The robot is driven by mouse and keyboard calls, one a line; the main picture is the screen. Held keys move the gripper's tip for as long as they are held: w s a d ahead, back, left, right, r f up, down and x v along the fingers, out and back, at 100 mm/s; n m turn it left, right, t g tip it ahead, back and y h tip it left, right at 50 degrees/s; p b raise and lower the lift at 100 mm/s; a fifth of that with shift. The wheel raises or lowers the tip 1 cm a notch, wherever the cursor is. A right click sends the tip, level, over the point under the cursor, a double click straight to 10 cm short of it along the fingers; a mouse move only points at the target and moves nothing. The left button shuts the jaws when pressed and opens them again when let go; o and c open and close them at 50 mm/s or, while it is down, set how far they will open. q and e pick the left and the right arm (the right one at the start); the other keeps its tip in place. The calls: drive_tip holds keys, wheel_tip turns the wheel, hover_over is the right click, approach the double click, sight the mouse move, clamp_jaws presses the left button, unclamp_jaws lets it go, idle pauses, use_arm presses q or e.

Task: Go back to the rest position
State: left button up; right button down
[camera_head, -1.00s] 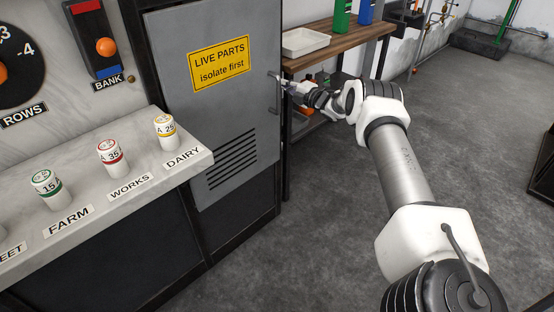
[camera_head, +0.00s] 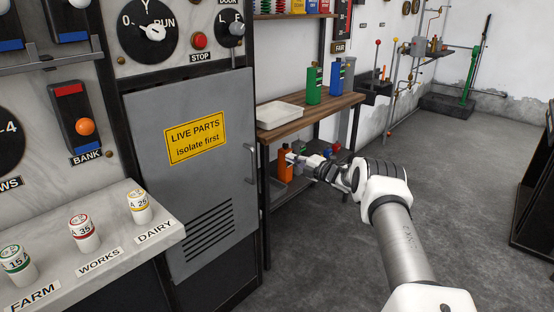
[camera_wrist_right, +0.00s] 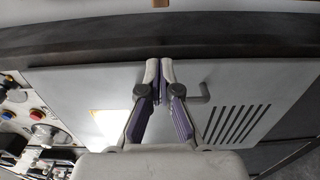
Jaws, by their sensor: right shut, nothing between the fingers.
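My right gripper (camera_head: 291,158) is shut and empty, in front of the lower part of the wooden bench, to the right of the grey cabinet door (camera_head: 185,140). In the right wrist view its two fingertips (camera_wrist_right: 159,68) are together with nothing between them. Behind them the grey door (camera_wrist_right: 80,85) shows, with its handle (camera_wrist_right: 203,92) and vent slots. In the head view the door is closed and its handle (camera_head: 252,160) stands apart from the gripper. My left gripper is not in view.
A wooden bench (camera_head: 315,117) holds a white tray (camera_head: 279,114), a green bottle (camera_head: 313,85) and a blue bottle (camera_head: 336,80). An orange bottle (camera_head: 285,165) stands on its lower shelf. A ledge at left carries labelled fuses (camera_head: 139,206). The floor (camera_head: 470,190) at right is clear.

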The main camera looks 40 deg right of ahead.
drive_tip(key=a+f+m+g, duration=0.2)
drive_tip(key=a+f+m, duration=0.3)
drive_tip(key=a+f, duration=0.55)
drive_tip(key=a+f+m+g, duration=0.2)
drive_tip(key=a+f+m, duration=0.35)
drive_tip(key=a, duration=0.75)
drive_tip(key=s+a+f+m+g, duration=0.45)
drive_tip(key=s+a+f, duration=0.65)
drive_tip(key=s+a, duration=0.3)
drive_tip(key=s+a+m+g+h, duration=0.15)
drive_tip(key=s+a+g, duration=0.3)
drive_tip(key=s, duration=1.05)
drive_tip(key=s+a+m+g+y, duration=0.1)
drive_tip(key=s+a+m+g, duration=0.3)
drive_tip(key=s, duration=1)
wheel_tip(320, 180, up, 13)
drive_tip(key=s+n+g+p, duration=0.1)
drive_tip(key=p, duration=1.2)
drive_tip(key=shift+r+h+p, duration=0.15)
drive_tip(key=shift+h+p, duration=0.2)
drive_tip(key=shift+p, duration=0.05)
